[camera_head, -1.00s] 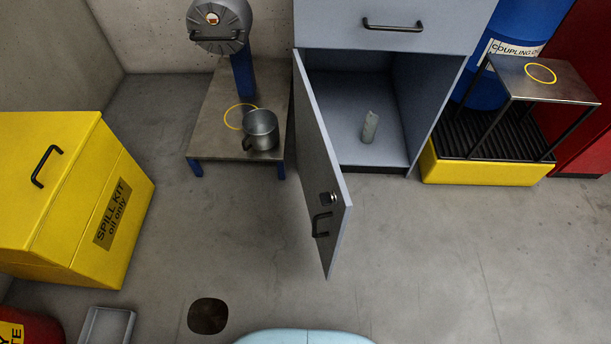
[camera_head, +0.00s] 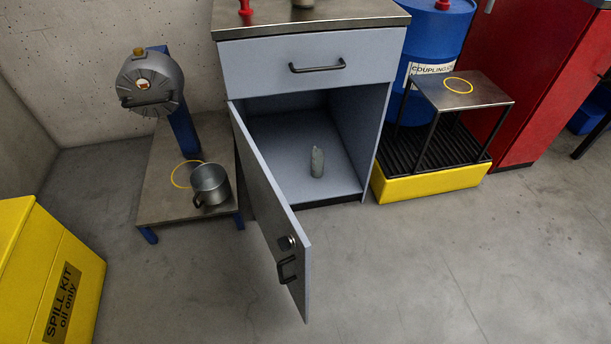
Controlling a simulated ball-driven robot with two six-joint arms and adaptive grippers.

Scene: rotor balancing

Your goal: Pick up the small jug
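A small grey metal jug (camera_head: 210,185) with a side handle stands upright on the low metal-topped stand (camera_head: 150,207) at the left. It sits at the front right of the stand's top, beside and partly over the edge of a yellow ring marking (camera_head: 183,175). The handle is on the jug's left front side. Neither of my grippers is in view.
A grey cabinet (camera_head: 312,62) stands right of the jug, its door (camera_head: 270,215) open into the floor space. A small grey bottle-like item (camera_head: 317,162) stands inside. A yellow spill kit (camera_head: 45,270) is at left. The floor in front is clear.

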